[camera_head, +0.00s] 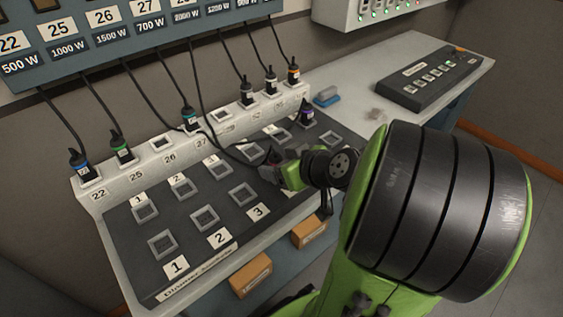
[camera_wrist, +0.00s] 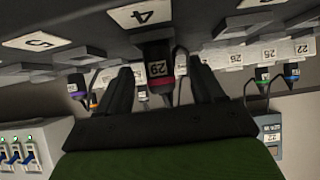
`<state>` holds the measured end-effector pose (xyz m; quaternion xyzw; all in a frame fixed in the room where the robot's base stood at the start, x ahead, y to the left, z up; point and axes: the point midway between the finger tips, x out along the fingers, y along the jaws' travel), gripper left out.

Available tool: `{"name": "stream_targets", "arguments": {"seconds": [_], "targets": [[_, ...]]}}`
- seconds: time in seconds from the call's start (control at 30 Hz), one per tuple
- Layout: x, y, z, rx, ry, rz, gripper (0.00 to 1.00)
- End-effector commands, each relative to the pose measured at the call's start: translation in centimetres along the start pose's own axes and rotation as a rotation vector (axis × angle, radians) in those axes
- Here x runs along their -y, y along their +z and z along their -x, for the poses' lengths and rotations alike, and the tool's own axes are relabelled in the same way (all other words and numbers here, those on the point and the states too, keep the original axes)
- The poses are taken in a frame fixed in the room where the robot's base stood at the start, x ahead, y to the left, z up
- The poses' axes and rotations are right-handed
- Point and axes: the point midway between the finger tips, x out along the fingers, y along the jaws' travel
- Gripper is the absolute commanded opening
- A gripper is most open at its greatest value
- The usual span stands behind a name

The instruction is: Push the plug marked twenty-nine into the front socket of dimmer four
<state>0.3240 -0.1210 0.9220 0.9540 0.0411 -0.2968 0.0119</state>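The plug marked 29 (camera_wrist: 158,69), dark with a red band, stands upright between my fingers in the wrist view, which shows the scene upside down. Its lower end meets the dimmer panel (camera_head: 133,245) just behind the front label 4 (camera_wrist: 141,14). The front socket of dimmer four is hidden by the plug, and I cannot tell how deep the plug sits. My gripper (camera_wrist: 162,75) is open, with a finger on each side of the plug and visible gaps. In the head view my gripper (camera_head: 276,168) hides most of the plug and label 4.
Other plugs stand in the white back strip (camera_head: 85,190), their cords rising to the wall box (camera_head: 130,40). A purple-banded plug (camera_head: 306,114) stands in a rear panel socket. A fader desk (camera_head: 430,80), a blue block (camera_head: 327,97) and open tabletop lie to the right.

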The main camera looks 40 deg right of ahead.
Motion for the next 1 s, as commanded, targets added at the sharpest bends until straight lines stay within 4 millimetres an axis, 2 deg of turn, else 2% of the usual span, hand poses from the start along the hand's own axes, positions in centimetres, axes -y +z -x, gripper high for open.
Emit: {"name": "stream_targets", "arguments": {"seconds": [0.27,0.37,0.73,0.9,1.0], "targets": [[-0.1,-0.1,0.6,-0.003,0.004,0.000,0.67],[-0.2,-0.1,2.4,-0.004,0.009,0.000,0.67],[-0.1,-0.4,12.8,-0.003,0.006,0.000,0.67],[0.0,-0.2,15.3,-0.002,0.002,0.001,0.67],[0.0,-0.1,15.8,-0.002,0.001,0.002,0.67]]}}
